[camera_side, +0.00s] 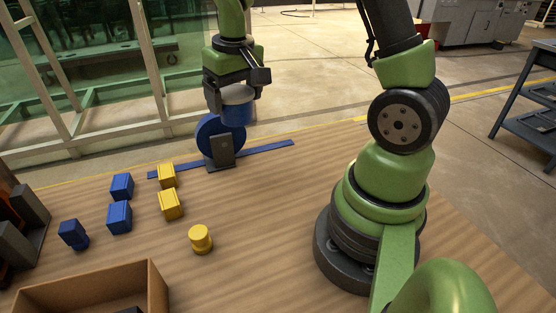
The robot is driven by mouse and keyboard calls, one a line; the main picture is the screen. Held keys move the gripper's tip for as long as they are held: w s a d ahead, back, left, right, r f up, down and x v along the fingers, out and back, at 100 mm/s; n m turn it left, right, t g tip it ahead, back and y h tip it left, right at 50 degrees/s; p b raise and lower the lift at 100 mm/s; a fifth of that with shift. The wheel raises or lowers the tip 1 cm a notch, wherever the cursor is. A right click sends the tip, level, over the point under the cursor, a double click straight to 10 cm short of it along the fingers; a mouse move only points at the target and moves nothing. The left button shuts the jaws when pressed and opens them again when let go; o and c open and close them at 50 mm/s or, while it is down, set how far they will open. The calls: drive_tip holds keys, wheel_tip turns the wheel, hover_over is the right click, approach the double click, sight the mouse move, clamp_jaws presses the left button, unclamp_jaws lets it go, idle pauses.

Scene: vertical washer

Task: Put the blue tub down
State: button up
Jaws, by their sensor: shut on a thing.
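The blue tub (237,114), a short cylinder with a pale top, is between the fingers of my gripper (236,98). My gripper is shut on it, near the far edge of the table. The tub appears upright. Just below and in front of it, a blue disc (213,133) stands on edge at a dark grey upright block (222,152). The disc overlaps the tub's lower part in this view, so I cannot tell whether they touch or how high the tub is.
A flat blue strip (272,148) lies by the block. Blue blocks (119,217), yellow blocks (170,204) and a yellow round piece (200,239) stand on the table's left side. An open brown box (155,285) is at the front left. The table's middle is clear.

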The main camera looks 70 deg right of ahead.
drive_tip(key=s+d+m, duration=0.4)
drive_tip(key=s+d, duration=0.1)
drive_tip(key=d, duration=0.4)
drive_tip(key=shift+s+a+f, duration=0.1)
drive_tip(key=shift+f, duration=3.65)
drive_tip(key=shift+s+a+f, duration=0.1)
drive_tip(key=shift+f, duration=3.65)
drive_tip(key=o, duration=0.8)
